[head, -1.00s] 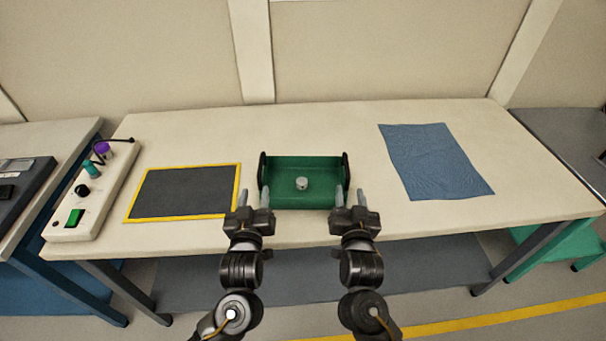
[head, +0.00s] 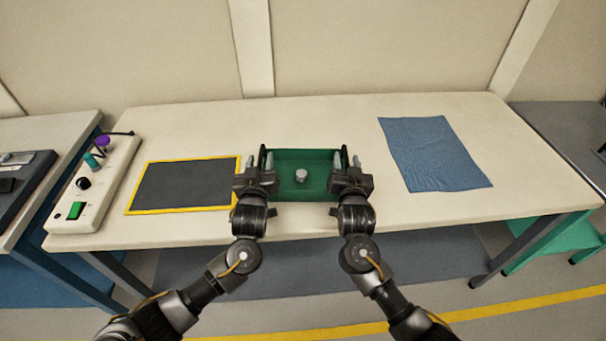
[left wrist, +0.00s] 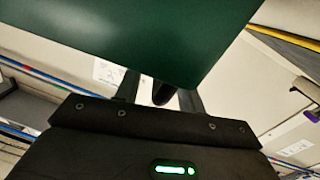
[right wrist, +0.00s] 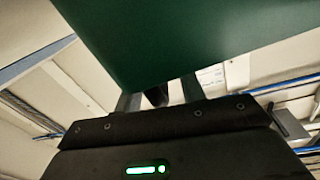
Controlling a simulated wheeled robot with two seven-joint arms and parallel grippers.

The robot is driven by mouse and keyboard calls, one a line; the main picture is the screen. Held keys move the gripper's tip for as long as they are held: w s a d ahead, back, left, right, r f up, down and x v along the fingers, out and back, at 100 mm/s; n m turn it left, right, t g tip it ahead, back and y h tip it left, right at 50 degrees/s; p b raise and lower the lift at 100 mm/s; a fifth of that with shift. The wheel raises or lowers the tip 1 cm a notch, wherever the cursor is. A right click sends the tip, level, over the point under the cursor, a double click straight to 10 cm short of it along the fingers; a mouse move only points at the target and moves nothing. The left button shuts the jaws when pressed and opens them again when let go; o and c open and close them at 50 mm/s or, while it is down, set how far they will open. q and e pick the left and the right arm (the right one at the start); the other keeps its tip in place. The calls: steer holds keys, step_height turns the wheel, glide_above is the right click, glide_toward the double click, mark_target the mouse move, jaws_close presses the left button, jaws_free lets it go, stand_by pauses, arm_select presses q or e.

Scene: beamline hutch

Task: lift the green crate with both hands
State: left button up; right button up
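The green crate (head: 303,157) stands on the pale bench in the head view, with a black handle on its left and right sides. A small grey cylinder (head: 301,176) is inside it. My left gripper (head: 268,158) is at the left handle, and my right gripper (head: 346,158) is at the right handle. In the left wrist view the dark handle (left wrist: 163,92) lies between two spread fingers, with gaps beside it. In the right wrist view the other handle (right wrist: 157,96) also lies between open fingers. The green crate wall fills the top of both wrist views.
A dark mat with a yellow border (head: 185,185) lies left of the crate. A white control box (head: 95,190) with a green switch is further left. A blue cloth (head: 435,153) lies to the right. The bench behind the crate is clear.

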arm_select(q)
steer(key=shift+w, duration=0.55)
arm_select(e)
steer(key=shift+w, duration=0.55)
arm_select(q)
steer(key=shift+c, duration=0.5)
arm_select(e)
steer(key=shift+c, duration=0.4)
arm_select(q)
jaws_close()
arm_select(e)
jaws_close()
arm_select(q)
steer(key=shift+r, duration=0.1)
